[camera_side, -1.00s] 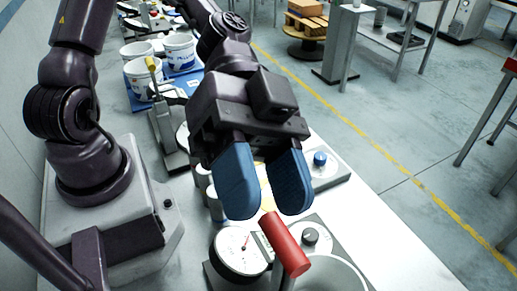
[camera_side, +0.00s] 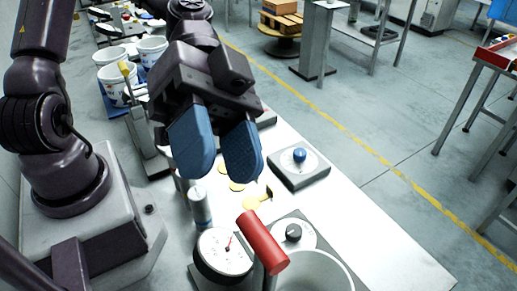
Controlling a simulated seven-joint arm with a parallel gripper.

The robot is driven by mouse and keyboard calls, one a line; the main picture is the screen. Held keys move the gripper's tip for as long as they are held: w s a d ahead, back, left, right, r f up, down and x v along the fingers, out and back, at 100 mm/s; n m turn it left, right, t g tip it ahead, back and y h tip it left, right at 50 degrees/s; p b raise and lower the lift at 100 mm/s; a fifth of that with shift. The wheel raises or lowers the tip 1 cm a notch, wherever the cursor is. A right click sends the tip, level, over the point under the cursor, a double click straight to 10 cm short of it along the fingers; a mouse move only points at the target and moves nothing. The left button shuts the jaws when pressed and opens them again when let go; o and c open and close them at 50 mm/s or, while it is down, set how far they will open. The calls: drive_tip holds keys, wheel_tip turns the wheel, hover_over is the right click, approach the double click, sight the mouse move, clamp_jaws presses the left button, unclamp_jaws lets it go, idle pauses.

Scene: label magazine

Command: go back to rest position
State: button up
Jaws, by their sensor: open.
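My gripper (camera_side: 218,160) has two blue fingers and hangs above the white table (camera_side: 365,240). The fingers are apart with nothing between them. Below it, a red cylinder (camera_side: 262,243) stands out at a slant beside a white round container (camera_side: 310,275). A dial gauge (camera_side: 224,252) with a red needle sits to the left of the red cylinder. The gripper touches none of these in view.
A grey box with a blue knob (camera_side: 299,155) sits right of the gripper. A black knob (camera_side: 293,233) is near the front. White buckets (camera_side: 115,86) stand at the back left. The table's right side is clear, with open floor beyond.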

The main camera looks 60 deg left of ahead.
drive_tip(key=w+a+f+n+y, duration=0.2)
drive_tip(key=a+f+n+y, duration=0.7)
drive_tip(key=a+f, duration=0.55)
drive_tip(key=w+a+r+n+t+y, duration=0.1)
drive_tip(key=a+r+n+t+y, duration=0.2)
drive_tip(key=a+y, duration=0.3)
drive_tip(key=a+r+t, duration=0.2)
drive_tip(key=r+t, duration=0.1)
drive_tip(key=r, duration=0.3)
drive_tip(key=s+a+r+t+h, duration=0.1)
drive_tip(key=a+r+t, duration=0.1)
drive_tip(key=r, duration=0.4)
drive_tip(key=shift+r+n+t, duration=0.15)
drive_tip(key=shift+n+t, duration=0.25)
drive_tip(key=shift+t, duration=0.1)
